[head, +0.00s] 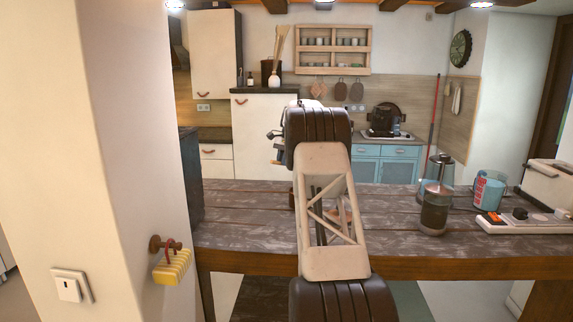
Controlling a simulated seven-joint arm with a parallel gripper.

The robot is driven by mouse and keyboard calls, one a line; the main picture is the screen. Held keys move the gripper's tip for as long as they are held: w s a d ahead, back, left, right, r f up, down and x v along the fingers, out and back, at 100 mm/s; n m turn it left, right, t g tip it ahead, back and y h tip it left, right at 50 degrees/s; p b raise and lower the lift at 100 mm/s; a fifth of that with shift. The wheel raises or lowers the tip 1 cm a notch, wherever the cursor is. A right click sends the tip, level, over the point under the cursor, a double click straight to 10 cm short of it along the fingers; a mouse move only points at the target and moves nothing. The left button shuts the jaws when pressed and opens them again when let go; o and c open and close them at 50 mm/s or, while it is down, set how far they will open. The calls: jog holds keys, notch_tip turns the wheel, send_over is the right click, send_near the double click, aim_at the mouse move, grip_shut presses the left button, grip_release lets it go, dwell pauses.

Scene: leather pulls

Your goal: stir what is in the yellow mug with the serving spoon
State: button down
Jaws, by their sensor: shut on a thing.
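My own arm stands upright in the middle of the head view and blocks the centre of the table. My gripper is hidden behind it, so its jaws and anything in them cannot be seen. Small pale and dark parts show at the arm's left edge, too little to make out. I cannot make out the yellow mug or the serving spoon. A small patch of orange-brown shows through the arm's open frame, and I cannot tell what it is.
The dark plank table (245,225) is clear at left. A yellow item (173,267) hangs on the near left wall.

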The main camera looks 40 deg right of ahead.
jog(key=s+d+r+m+t+y, duration=0.5)
jog(key=s+d+r+m+t, duration=0.1)
jog(key=r+t, duration=0.4)
jog(key=d+m+t, duration=0.1)
jog(key=m, duration=0.1)
jog(key=shift+s+r+m+t, duration=0.15)
jog(key=shift+r+m+t, duration=0.1)
jog(key=shift+m+t, duration=0.05)
jog(key=shift+a+f, duration=0.1)
jog(key=shift+f, duration=0.1)
jog(key=shift+d+f, duration=0.2)
jog(key=shift+f, duration=1.7)
jog(key=shift+d+f, duration=0.2)
jog(key=shift+f, duration=1.75)
jog(key=shift+d+f, duration=0.2)
jog(key=shift+f, duration=1.7)
jog(key=shift+s+d, duration=0.15)
jog(key=shift+d, duration=0.05)
